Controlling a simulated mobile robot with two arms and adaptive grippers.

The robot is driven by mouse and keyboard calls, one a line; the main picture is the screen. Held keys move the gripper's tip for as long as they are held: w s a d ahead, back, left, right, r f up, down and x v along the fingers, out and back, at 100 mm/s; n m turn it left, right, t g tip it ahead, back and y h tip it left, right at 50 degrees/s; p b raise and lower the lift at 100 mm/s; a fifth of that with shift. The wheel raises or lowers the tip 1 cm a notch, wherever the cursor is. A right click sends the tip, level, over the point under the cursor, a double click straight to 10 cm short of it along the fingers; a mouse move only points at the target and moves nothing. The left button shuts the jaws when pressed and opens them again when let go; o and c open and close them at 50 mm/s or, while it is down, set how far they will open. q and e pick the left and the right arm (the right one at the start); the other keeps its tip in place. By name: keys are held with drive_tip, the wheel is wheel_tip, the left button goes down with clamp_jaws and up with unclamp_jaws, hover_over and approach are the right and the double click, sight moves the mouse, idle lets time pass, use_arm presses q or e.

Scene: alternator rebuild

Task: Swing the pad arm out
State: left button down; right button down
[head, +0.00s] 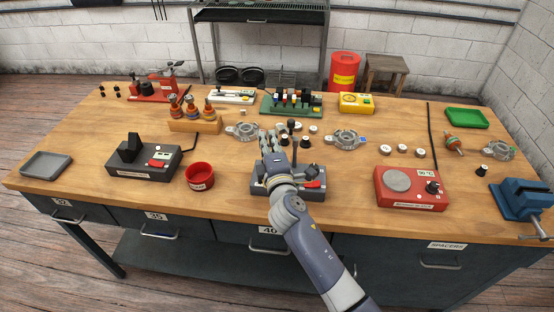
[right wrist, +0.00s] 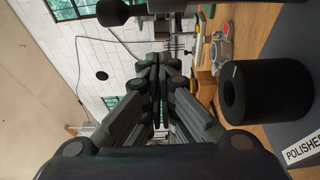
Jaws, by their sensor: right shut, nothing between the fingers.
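The polisher (head: 259,188) is a grey box at the front middle of the bench, with a red switch (head: 314,184) at its right. Its label is partly readable in the right wrist view (right wrist: 305,149). A black hollow cylinder (right wrist: 265,92) stands on it. A dark knob (right wrist: 112,12) with a bar shows at the top edge of that view; I cannot tell if it is the pad arm. My right gripper (head: 270,138) is over the polisher, hiding much of it. Its fingers (right wrist: 157,62) are shut and empty, apart from the cylinder. My left gripper is out of view.
A red bowl (head: 200,176) and a black device (head: 143,163) stand to the left. A red hot plate (head: 411,190) stands to the right, with a blue vise (head: 520,199) beyond it. Alternator housings (head: 345,139) and a green rack (head: 291,104) stand behind.

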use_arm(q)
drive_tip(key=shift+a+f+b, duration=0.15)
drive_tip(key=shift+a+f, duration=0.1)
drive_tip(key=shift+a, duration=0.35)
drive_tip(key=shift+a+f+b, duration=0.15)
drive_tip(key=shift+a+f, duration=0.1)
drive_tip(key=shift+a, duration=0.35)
use_arm(e)
drive_tip(key=shift+w+a, duration=0.15)
drive_tip(key=shift+w, duration=0.55)
